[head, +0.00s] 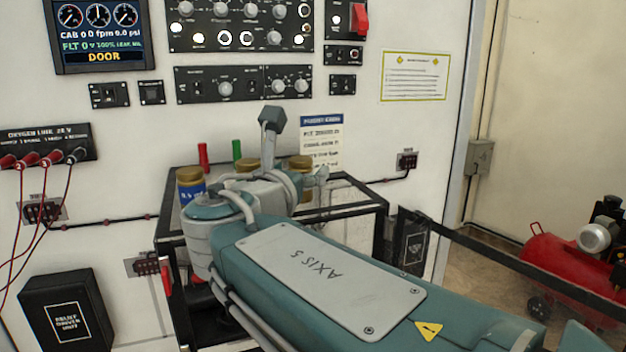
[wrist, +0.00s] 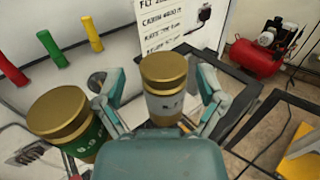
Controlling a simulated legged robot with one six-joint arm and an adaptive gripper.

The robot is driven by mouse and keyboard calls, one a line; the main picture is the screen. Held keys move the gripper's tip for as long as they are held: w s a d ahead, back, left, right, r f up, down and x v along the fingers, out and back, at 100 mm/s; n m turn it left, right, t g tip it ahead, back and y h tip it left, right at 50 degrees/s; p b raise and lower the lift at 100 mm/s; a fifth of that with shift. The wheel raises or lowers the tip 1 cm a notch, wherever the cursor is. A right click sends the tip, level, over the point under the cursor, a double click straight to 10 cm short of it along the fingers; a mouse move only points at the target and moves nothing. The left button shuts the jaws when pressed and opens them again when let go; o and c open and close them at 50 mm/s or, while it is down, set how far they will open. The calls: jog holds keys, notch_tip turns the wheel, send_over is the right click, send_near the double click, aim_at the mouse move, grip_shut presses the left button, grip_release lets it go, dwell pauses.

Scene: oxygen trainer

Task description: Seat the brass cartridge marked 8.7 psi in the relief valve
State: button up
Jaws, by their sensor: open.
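In the wrist view my gripper (wrist: 160,84) is open, with its teal fingers on either side of a brass-topped cartridge with a pale band (wrist: 163,92). Its marking is partly hidden and too small to read. Whether the fingers touch it I cannot tell. A larger-looking brass cartridge with a green band (wrist: 75,125) stands to the left, its number not clearly legible. I cannot make out the relief valve.
A black-framed rack (head: 175,235) stands against the white panel wall. Red, green and yellow pegs (wrist: 47,48) rise behind the cartridges. A printed card (wrist: 175,25) stands behind them. A red compressor (head: 560,262) is at the far right. Red and black cables hang at left.

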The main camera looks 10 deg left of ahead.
jog(key=shift+d, duration=0.15)
grip_shut()
jog(key=shift+r, duration=0.15)
